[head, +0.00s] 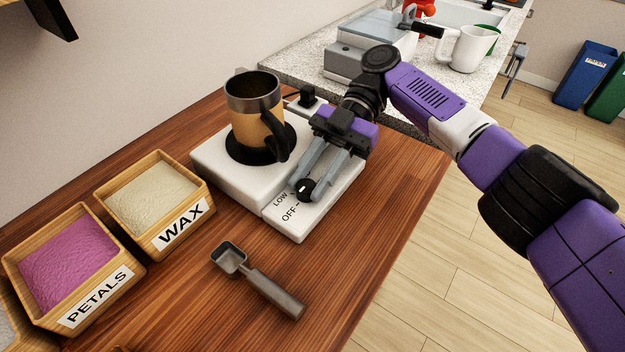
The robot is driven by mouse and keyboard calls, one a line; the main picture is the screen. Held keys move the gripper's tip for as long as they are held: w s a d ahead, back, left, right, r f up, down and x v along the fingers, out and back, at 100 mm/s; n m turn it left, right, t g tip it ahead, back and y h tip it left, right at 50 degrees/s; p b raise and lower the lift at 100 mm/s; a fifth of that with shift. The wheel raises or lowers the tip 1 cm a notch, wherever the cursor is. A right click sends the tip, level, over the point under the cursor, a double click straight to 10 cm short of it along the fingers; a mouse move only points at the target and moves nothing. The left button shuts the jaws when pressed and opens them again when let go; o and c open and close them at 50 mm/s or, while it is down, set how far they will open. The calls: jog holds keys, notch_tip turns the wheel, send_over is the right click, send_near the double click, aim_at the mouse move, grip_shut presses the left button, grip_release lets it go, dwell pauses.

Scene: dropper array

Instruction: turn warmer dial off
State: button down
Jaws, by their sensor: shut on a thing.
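The white warmer (223,176) stands on the wooden counter, with a tan and dark mug (255,112) on its black round plate. The black warmer dial (304,187) sits on the front panel beside the printed words LOW and OFF. A white mark on the dial shows, but its exact setting is too small to tell. My gripper (307,187) reaches down from the upper right, its grey fingers shut on the dial from both sides. The fingers partly cover the panel around the dial, so other labels are hidden.
Boxes of wax (150,198) and petals (70,262) stand at the left. A grey scoop (262,281) lies in front of the warmer. A white pitcher (467,50) and a grey appliance (350,58) are on the speckled counter behind. The wood right of the scoop is clear.

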jog(key=shift+s+f, duration=0.1)
jog(key=shift+s, duration=0.05)
jog(key=c, duration=1.1)
grip_release()
jog(key=shift+a, duration=0.1)
jog(key=shift+o, duration=0.2)
jog(key=shift+r+m+t+y+p, duration=0.3)
jog(key=shift+m+y+p, duration=0.15)
jog(key=shift+p, duration=0.65)
jog(key=shift+s+f+m+t+y+p, duration=0.1)
jog(key=shift+m+t+y+p, duration=0.65)
jog(key=shift+m+t+p, duration=0.45)
